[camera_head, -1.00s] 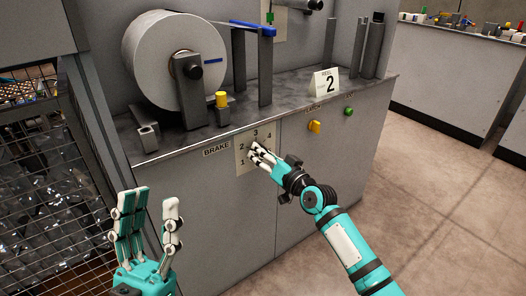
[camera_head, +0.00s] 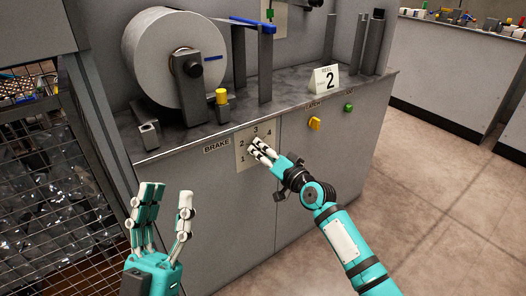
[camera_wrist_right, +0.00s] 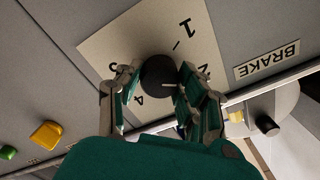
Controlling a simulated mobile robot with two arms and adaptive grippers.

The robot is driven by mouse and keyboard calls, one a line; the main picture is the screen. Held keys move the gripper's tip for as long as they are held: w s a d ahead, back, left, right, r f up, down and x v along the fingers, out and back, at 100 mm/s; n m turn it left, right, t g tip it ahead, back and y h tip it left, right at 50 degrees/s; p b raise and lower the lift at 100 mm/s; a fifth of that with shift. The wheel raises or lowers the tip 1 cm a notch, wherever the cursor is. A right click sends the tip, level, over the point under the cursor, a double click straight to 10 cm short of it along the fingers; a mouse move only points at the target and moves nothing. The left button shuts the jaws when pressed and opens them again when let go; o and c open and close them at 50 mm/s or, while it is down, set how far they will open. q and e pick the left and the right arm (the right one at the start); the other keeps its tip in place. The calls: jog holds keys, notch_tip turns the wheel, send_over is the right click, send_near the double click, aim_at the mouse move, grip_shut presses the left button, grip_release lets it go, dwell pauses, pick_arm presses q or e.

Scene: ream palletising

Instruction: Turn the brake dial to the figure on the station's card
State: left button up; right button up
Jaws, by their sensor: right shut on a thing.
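The brake dial (camera_wrist_right: 157,74) is a round black knob on a pale plate (camera_wrist_right: 94,45) with figures around it. My right gripper (camera_wrist_right: 154,86) has its fingers closed around the knob; in the head view it (camera_head: 262,151) covers most of the dial. A short pale mark shows on the knob near the right-hand fingers, on the side of the 2; its exact figure cannot be told. The station's card (camera_head: 324,80), a white tent card on the counter, reads REEL and 2. My left gripper (camera_head: 168,205) is open and empty, fingers up, in front of the cabinet.
A yellow knob (camera_head: 314,123) and a green button (camera_head: 348,107) sit on the cabinet front right of the dial. A large white reel (camera_head: 175,60) stands on the counter (camera_head: 280,101) above. A wire cage (camera_head: 60,200) stands at the left. The floor at right is clear.

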jog(key=o, duration=1.1)
jog(key=shift+o, duration=0.2)
jog(key=v, duration=1.2)
